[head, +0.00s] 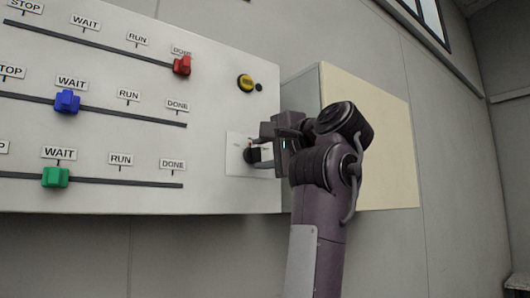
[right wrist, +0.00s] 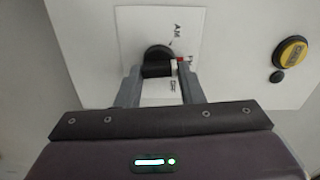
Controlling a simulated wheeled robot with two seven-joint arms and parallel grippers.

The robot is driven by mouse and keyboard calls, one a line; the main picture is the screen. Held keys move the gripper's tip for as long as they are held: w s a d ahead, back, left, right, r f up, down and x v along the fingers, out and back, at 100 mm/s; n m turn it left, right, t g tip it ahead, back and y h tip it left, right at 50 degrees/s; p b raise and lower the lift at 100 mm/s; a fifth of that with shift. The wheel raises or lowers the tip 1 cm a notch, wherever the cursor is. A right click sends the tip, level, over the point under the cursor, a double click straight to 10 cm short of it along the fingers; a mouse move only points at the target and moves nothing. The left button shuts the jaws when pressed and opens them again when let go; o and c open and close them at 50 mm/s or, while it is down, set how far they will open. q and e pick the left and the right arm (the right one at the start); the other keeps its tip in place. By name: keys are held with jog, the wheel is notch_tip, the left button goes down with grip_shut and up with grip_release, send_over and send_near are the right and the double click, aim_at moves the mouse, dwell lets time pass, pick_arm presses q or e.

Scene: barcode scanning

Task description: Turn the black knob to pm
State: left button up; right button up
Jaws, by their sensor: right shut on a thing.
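The black knob (head: 252,155) is on a white plate (head: 235,160) at the lower right of the panel. In the right wrist view the knob (right wrist: 158,53) has a round base and a raised bar. My right gripper (head: 260,150) is shut on the knob, with one finger on either side of the bar. A label by the right finger, seemingly PM (right wrist: 190,66), is partly covered. A small red mark (right wrist: 180,59) shows beside it. The knob's exact pointing is hard to tell. My left gripper is out of view.
A yellow button (head: 245,82) sits above the knob and also shows in the wrist view (right wrist: 292,52). Red (head: 182,65), blue (head: 67,101) and green (head: 55,177) sliders sit on tracks to the left. A cream-faced box (head: 385,130) stands behind my arm.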

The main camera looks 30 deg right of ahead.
jog(key=shift+m, duration=0.6)
jog(key=o, duration=0.9)
jog(key=shift+w+a, duration=0.1)
jog(key=shift+w, duration=0.05)
jog(key=shift+o, duration=0.2)
jog(key=s+d+b, duration=0.1)
jog(key=s+b, duration=0.2)
jog(key=s, duration=0.4)
jog(key=shift+s, duration=0.4)
jog(key=shift+f, duration=0.1)
